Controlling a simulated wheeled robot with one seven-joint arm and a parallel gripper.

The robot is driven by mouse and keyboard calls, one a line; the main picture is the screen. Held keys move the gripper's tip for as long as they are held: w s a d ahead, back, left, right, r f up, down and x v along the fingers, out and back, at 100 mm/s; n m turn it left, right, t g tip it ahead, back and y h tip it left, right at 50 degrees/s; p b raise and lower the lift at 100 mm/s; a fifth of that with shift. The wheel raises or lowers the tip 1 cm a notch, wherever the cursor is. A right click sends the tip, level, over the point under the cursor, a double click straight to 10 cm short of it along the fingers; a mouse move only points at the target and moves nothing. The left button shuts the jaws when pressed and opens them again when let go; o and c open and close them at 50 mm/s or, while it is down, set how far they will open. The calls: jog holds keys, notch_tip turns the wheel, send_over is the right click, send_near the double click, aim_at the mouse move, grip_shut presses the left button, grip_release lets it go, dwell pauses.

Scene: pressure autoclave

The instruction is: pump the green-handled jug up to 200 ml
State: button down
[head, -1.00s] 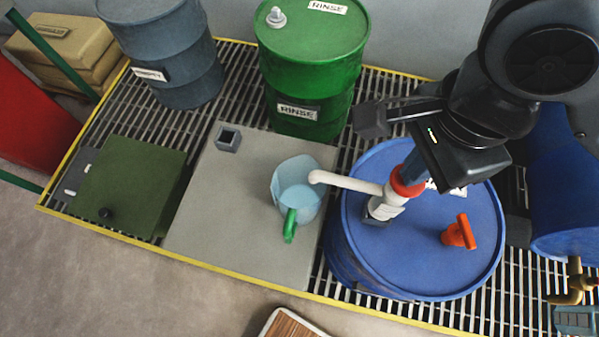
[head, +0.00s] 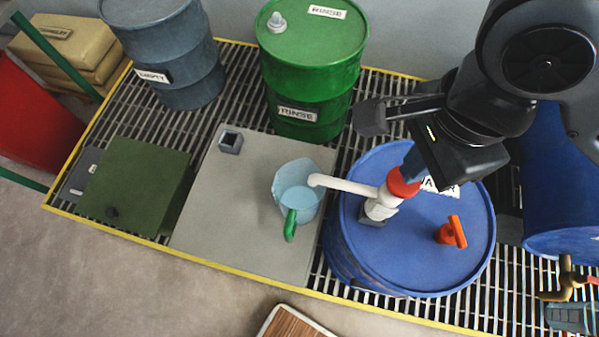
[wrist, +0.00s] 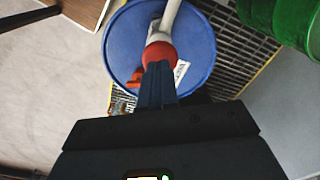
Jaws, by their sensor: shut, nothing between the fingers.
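The green-handled jug (head: 297,199) stands on the grey plate under the end of the pump's white spout (head: 345,185). Pale blue liquid shows in it, but I cannot read its level. The hand pump (head: 380,206) with a red-orange cap (head: 403,182) is mounted on the blue drum (head: 440,205). My gripper (head: 408,168) is shut and empty, its fingertips at the top of the red cap. In the wrist view the shut fingers (wrist: 157,85) point down at the red cap (wrist: 158,54) and appear to touch it.
An orange tap-like fitting (head: 452,232) stands on the blue drum's top. A green RINSE drum (head: 312,75) and a grey drum (head: 170,60) stand behind.

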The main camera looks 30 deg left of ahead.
jog(key=shift+f+b, duration=1.05)
jog(key=shift+f, duration=1.3)
jog(key=shift+r, duration=0.15)
jog(key=shift+r+p, duration=1.25)
jog(key=shift+r, duration=0.95)
